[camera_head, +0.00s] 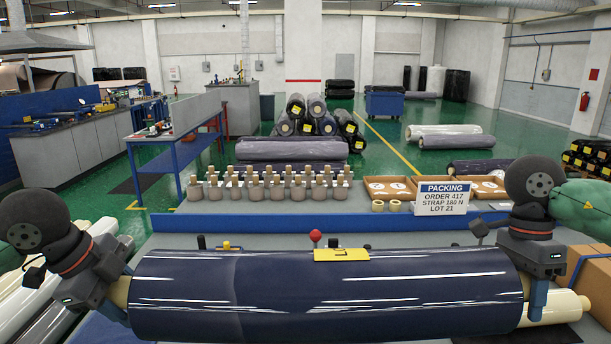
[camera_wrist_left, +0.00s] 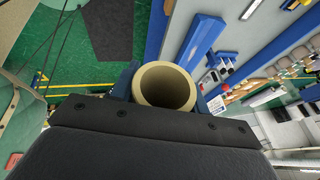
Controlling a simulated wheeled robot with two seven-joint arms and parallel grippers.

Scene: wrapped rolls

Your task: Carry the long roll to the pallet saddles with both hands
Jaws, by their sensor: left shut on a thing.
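The long roll (camera_head: 330,295) lies crosswise in the near middle of the head view, wrapped in glossy dark blue film. A tan core shows at its ends. My left gripper (camera_head: 118,300) is shut on the left core end. The left wrist view shows the open mouth of the core (camera_wrist_left: 141,84) between the blue fingers. My right gripper (camera_head: 538,297) is at the right core end, with a blue finger beside it; its grip on the core is not clear. The roll's underside is hidden. I cannot make out the pallet saddles.
Behind the roll, a bench with a blue edge (camera_head: 300,225) carries several tan-topped spools, cardboard trays and a packing sign (camera_head: 443,199). A yellow plate (camera_head: 341,254) and a red knob (camera_head: 315,236) show at the roll's back edge. Pale rolls (camera_head: 40,300) lie at left, a cardboard box (camera_head: 590,262) at right.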

